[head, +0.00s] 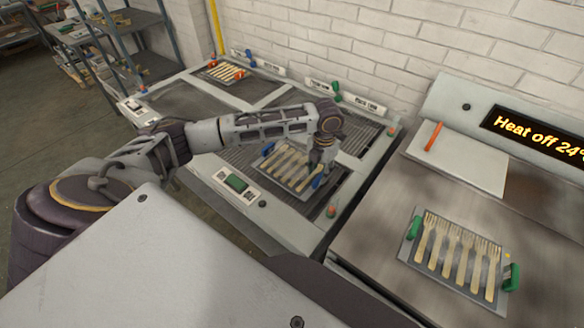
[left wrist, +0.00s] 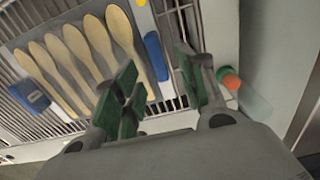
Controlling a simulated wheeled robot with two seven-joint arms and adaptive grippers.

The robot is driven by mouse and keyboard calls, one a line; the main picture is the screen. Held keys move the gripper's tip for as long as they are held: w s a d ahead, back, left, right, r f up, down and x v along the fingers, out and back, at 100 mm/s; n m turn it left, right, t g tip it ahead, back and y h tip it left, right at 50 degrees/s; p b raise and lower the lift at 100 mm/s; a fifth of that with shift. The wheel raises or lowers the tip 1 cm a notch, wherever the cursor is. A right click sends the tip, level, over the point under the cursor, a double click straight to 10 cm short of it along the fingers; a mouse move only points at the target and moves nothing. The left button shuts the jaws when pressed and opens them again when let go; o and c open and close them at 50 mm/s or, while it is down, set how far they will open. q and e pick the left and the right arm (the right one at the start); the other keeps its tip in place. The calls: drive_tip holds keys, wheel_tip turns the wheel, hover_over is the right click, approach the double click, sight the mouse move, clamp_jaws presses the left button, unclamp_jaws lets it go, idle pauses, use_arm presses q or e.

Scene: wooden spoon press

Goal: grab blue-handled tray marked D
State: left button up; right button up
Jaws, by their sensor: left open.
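The blue-handled tray (head: 262,166) lies on the slatted surface of the middle bench, with several wooden utensils on it. In the left wrist view these are spoons (left wrist: 102,42). One blue handle (head: 267,149) is at its far left; the other (head: 317,181) is at its right, beside my left gripper (head: 321,172). In the left wrist view my left gripper (left wrist: 158,82) is open and empty, its green-padded fingers either side of the line of the near blue handle (left wrist: 156,56). The other handle (left wrist: 31,95) is at left. No letter D is readable. My right gripper is out of view.
A green-handled tray of wooden forks (head: 459,258) lies on the steel top at right, below a display reading "Heat off". An orange-handled tray (head: 225,70) is at the bench's back left. An orange-topped post (head: 331,210) stands near my left gripper.

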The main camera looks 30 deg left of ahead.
sight(319, 177)
use_arm(q)
drive_tip(key=shift+f, duration=0.1)
drive_tip(key=shift+w+a+f, duration=0.1)
drive_tip(key=shift+w+f, duration=0.05)
drive_tip(key=shift+f, duration=1.1)
drive_tip(key=shift+w+f, duration=0.15)
drive_tip(key=shift+f, duration=1.1)
clamp_jaws()
